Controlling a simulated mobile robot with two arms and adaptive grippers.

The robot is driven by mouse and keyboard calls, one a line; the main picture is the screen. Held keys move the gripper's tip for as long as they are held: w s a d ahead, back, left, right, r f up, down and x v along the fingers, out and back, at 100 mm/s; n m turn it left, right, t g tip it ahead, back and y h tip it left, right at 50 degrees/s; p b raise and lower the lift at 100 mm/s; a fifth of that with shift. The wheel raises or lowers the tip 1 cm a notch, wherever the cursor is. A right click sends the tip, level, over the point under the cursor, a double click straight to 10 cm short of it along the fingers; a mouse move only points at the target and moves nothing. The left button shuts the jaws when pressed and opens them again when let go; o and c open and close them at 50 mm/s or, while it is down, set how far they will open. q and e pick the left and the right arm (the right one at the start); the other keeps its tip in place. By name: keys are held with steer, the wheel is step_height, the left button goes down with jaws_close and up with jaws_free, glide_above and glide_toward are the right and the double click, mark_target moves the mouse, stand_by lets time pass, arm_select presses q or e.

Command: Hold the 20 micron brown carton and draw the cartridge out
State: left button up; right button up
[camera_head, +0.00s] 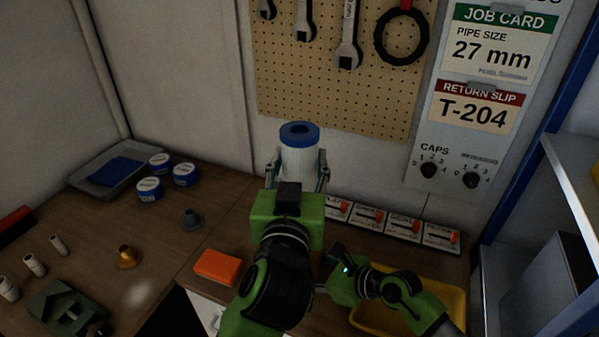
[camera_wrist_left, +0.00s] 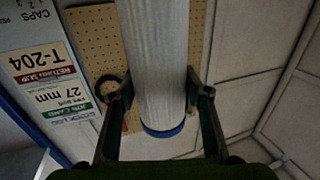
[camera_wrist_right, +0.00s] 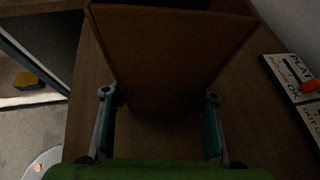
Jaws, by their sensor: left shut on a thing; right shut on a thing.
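The white cartridge (camera_head: 300,158) with blue end caps is upright in front of the pegboard. My left gripper (camera_head: 298,172) is shut around its sides. The left wrist view shows the cartridge (camera_wrist_left: 155,60) between the two fingers, its blue end cap (camera_wrist_left: 165,131) clear of any carton. The brown carton (camera_wrist_right: 165,50) stands in the right wrist view with its open top dark inside. My right gripper (camera_wrist_right: 160,100) is shut on the carton's sides. In the head view my left arm hides the carton, and its micron label shows in no view.
A yellow tray (camera_head: 455,297) lies at lower right, with several labelled cards (camera_head: 402,226) behind it. Blue-and-white tubs (camera_head: 149,189) stand near a grey tray (camera_head: 85,180).

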steer(key=shift+f, duration=0.2)
steer(key=o, duration=0.9)
steer(key=shift+r, duration=0.1)
